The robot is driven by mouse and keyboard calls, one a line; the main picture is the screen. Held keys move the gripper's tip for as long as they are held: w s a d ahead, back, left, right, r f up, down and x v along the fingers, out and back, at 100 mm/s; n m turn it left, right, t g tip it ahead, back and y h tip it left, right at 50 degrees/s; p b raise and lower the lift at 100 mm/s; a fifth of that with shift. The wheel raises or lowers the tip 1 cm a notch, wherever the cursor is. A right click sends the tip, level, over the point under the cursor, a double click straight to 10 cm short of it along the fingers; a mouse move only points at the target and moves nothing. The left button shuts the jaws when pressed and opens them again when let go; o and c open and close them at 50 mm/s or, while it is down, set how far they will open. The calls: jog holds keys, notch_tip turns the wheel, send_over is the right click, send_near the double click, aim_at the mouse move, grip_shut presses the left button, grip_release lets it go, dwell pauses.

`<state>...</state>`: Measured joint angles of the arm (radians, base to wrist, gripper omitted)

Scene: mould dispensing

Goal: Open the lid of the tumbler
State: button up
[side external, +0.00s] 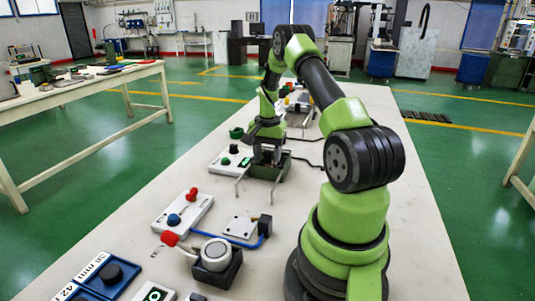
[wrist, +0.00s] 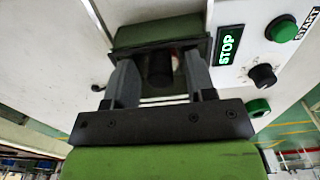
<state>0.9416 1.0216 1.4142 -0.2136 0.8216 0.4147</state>
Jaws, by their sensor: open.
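The tumbler appears as a dark green box (side external: 268,172) on the bench in the side external view, with thin metal legs at its sides. In the wrist view its green body (wrist: 158,31) has a dark rim. My gripper (side external: 267,157) points down right over it. In the wrist view my gripper (wrist: 160,64) is open, its two grey fingers on either side of a dark cylindrical knob (wrist: 159,72), which seems to be on the lid. There looks to be a gap around the knob; contact cannot be told.
A white control panel (side external: 223,165) stands beside the tumbler; the wrist view shows its STOP display (wrist: 227,45), green button (wrist: 283,29) and black dial (wrist: 263,75). Nearer are another panel (side external: 182,213), a metal plate (side external: 239,226) and a round device (side external: 215,258).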

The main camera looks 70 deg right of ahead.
jog(key=shift+f, duration=0.1)
grip_shut()
jog(key=a, duration=0.9)
jog(key=shift+a, duration=0.4)
